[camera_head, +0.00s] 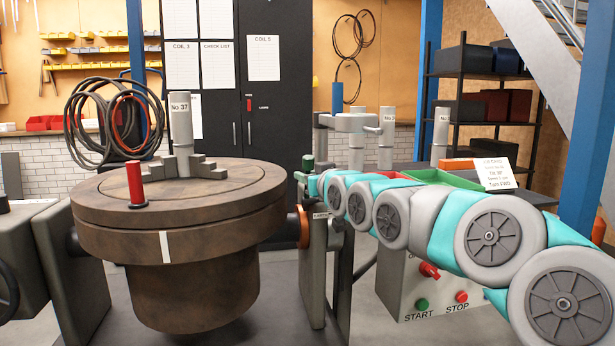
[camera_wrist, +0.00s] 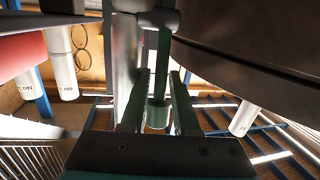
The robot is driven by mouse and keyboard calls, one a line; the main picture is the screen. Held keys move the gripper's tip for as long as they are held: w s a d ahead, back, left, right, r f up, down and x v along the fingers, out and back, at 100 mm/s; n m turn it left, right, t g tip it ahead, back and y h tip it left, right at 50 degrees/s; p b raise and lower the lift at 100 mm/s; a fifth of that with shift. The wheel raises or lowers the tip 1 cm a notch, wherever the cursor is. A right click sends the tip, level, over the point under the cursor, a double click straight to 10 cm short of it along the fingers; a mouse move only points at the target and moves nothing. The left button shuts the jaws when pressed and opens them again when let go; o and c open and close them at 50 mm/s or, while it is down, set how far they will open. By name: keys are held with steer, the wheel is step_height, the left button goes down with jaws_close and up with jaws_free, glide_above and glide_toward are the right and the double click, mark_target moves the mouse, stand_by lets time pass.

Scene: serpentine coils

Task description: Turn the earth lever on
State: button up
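A lever with a dark green handle (camera_head: 307,163) stands upright beside the right side of the big round brown turntable (camera_head: 180,205); I take it for the earth lever, though no readable label confirms this. My gripper (camera_head: 314,186) is right at this handle, coming from the right, and partly hides the lever's lower part. In the wrist view, the green handle (camera_wrist: 158,112) lies between the two fingers of my gripper (camera_wrist: 157,90). The fingers stand apart, one on each side of it. A firm grip does not show.
A red-handled lever (camera_head: 135,185) stands on the turntable next to a grey stepped chuck (camera_head: 182,163). A grey control box (camera_head: 432,285) with a red switch, START and STOP buttons is below my arm. Grey posts (camera_head: 386,140) and a green tray (camera_head: 443,179) are behind.

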steer(key=b+v, duration=0.1)
steer(key=v, duration=0.6)
steer(key=shift+s+d, duration=0.15)
steer(key=shift+s, duration=0.2)
